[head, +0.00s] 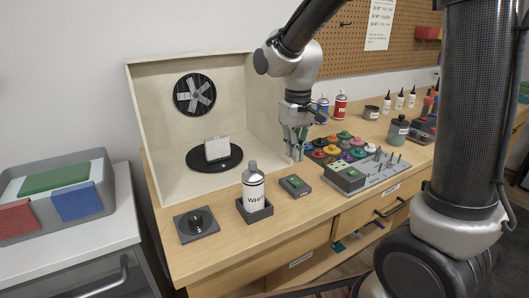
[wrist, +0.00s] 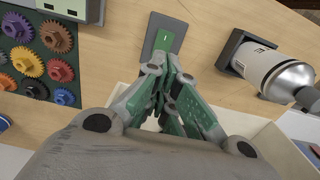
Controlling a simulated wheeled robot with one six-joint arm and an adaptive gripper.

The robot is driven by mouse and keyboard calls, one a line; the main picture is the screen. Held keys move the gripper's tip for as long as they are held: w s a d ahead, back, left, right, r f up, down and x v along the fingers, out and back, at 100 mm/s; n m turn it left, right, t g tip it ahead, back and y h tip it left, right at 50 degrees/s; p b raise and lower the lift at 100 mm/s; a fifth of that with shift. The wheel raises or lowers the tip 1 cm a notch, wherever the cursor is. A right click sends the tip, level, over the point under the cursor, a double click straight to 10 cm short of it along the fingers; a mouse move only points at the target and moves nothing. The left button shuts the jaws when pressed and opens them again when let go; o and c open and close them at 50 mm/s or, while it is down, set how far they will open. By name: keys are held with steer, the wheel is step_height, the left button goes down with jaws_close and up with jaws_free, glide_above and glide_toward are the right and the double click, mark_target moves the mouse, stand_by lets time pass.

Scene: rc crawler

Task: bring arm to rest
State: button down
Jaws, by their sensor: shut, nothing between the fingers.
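My gripper (head: 297,150) hangs from my arm above the wooden bench, fingers pointing down, between the spray booth and the tray of coloured gears. In the wrist view my gripper (wrist: 173,85) shows its green finger links drawn together, shut with nothing between them. A small dark block with a green top (head: 295,184) lies on the bench below and in front of it; it also shows in the wrist view just beyond the fingertips.
A pale booth (head: 140,120) with a fan and black turntable (head: 199,165) stands left. A white-labelled spray can (head: 253,182) sits in a dark holder. Coloured gears (head: 343,136) and bottles stand right. Bins (head: 72,205) lie far left. Some bare bench lies in front.

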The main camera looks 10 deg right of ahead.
steer(key=s, duration=0.1)
steer(key=s+d, duration=0.1)
steer(key=s, duration=0.1)
steer(key=shift+d+f+g, duration=0.15)
steer(key=shift+f+g, duration=0.15)
steer(key=shift+f, duration=0.05)
steer(key=s+d+r+m+t, duration=0.1)
steer(key=s+d+r+t, duration=0.1)
steer(key=s+d+r, duration=0.3)
steer(key=s+d+r+m+t, duration=0.2)
steer(key=s+d+r, duration=0.3)
steer(key=s+d, duration=0.3)
steer(key=s+t, duration=0.1)
steer(key=s, duration=0.2)
steer(key=shift+d+r+m, duration=0.25)
steer(key=shift+r+m, duration=0.05)
